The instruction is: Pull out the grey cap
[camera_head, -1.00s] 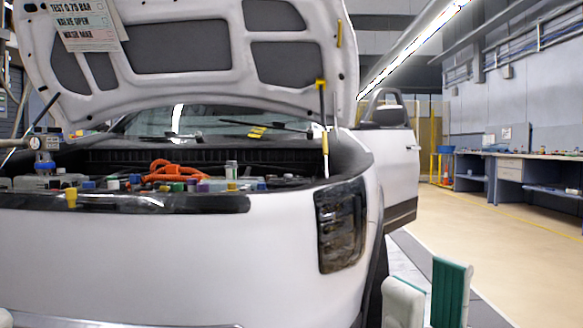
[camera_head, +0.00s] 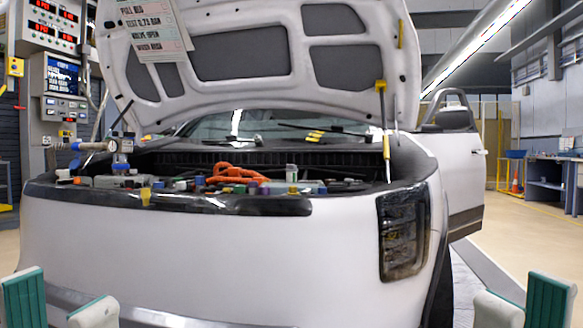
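Several small coloured caps show along the front of the open engine bay (camera_head: 215,186) of a white vehicle. They are too small and far for me to tell which is the grey cap. A pale upright cylinder (camera_head: 291,172) stands right of the orange hoses (camera_head: 235,173). My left gripper (camera_head: 60,300) is at the bottom left, fingers apart and empty. My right gripper (camera_head: 524,302) is at the bottom right, also open and empty. Both are in front of the vehicle, well apart from the bay. Their lower parts are cut off by the frame edge.
The raised hood (camera_head: 250,100) hangs over the bay, with a prop (camera_head: 384,130) at its right. The front bumper (camera_head: 230,250) lies between me and the bay. A blue-topped fitting (camera_head: 122,146) stands at the bay's left. A control cabinet (camera_head: 50,90) stands behind left.

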